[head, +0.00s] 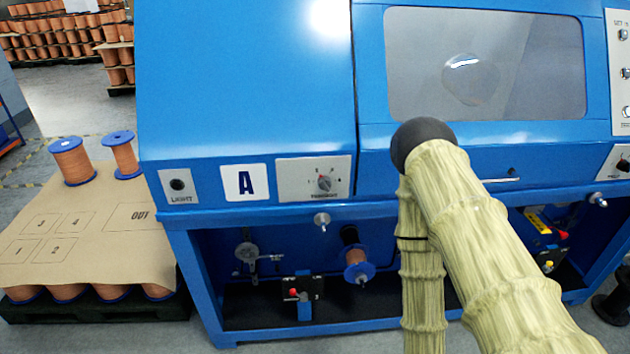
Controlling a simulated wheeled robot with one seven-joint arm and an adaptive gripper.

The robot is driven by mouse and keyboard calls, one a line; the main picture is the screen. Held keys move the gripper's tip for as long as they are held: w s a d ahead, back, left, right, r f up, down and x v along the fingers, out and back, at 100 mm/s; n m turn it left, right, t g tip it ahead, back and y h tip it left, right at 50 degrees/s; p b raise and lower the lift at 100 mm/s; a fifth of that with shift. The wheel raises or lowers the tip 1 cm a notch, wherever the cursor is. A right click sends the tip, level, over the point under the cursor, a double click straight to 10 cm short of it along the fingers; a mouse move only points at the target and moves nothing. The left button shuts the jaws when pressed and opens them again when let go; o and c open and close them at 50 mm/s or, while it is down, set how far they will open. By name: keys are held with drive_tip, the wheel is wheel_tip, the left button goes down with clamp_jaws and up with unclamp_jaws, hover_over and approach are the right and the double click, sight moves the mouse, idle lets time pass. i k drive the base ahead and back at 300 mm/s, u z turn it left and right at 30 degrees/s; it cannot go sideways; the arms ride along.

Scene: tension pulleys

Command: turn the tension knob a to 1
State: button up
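My arm, in a pale ribbed sleeve, rises from the lower right, bends at a black joint and drops out of the bottom edge. My gripper is out of view. Nothing touches the knob.
Below the knob, a round metal knob (322,219) sticks out from the blue ledge. A copper spool (357,262) sits in the open bay. At left, a cardboard-topped pallet (95,245) holds two spools. Another knob plate (614,163) is at the right edge.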

sight(324, 182)
drive_tip(key=z, duration=1.1)
drive_tip(key=k, duration=1)
drive_tip(key=u, duration=1.55)
drive_tip(key=i, duration=0.5)
